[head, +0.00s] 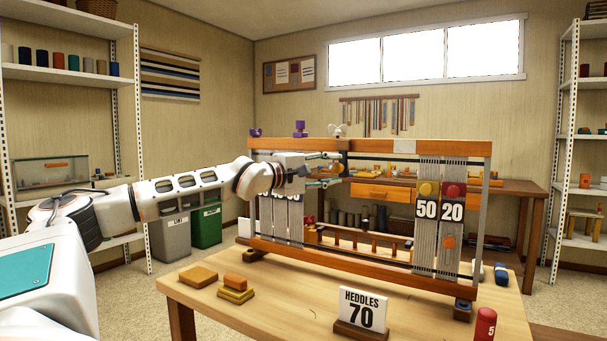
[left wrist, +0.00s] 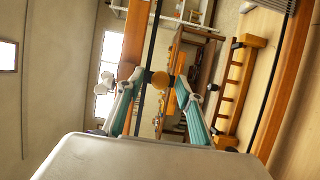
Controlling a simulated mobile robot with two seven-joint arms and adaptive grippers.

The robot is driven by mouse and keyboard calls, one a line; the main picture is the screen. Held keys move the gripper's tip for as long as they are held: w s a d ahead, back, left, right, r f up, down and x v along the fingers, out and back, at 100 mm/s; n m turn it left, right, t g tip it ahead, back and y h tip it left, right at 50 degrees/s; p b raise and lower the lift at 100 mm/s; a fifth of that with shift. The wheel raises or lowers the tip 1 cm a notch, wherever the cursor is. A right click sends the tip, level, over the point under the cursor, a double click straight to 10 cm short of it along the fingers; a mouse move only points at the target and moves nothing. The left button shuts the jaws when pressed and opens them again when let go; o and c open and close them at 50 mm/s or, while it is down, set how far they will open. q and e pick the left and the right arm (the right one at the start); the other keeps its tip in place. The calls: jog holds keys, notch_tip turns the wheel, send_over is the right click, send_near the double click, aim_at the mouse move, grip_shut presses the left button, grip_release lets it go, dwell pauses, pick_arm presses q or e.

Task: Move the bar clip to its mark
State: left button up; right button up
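The loom (head: 290,251) stands on the wooden table, its dark bar running across under the top beam. My left gripper (head: 332,169) reaches in from the left at the upper middle of the loom. Its teal fingers (left wrist: 159,84) are apart, one on each side of the knob, with gaps showing. In the head view the clip is hard to make out by the fingers. A pale patch (head: 403,146) is on the top beam; I cannot tell whether it is the mark. My right gripper is out of view.
Heddle groups with 50 (head: 426,209) and 20 (head: 452,210) plates hang at the right. A HEDDLES 70 sign (head: 361,310), wooden blocks (head: 235,290) and a red cylinder (head: 485,324) stand on the table.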

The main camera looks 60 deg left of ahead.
pick_arm(q)
jog(key=s+d, duration=0.1)
jog(key=s, duration=0.8)
jog(key=shift+s+f, duration=0.15)
jog(key=shift+s, duration=0.25)
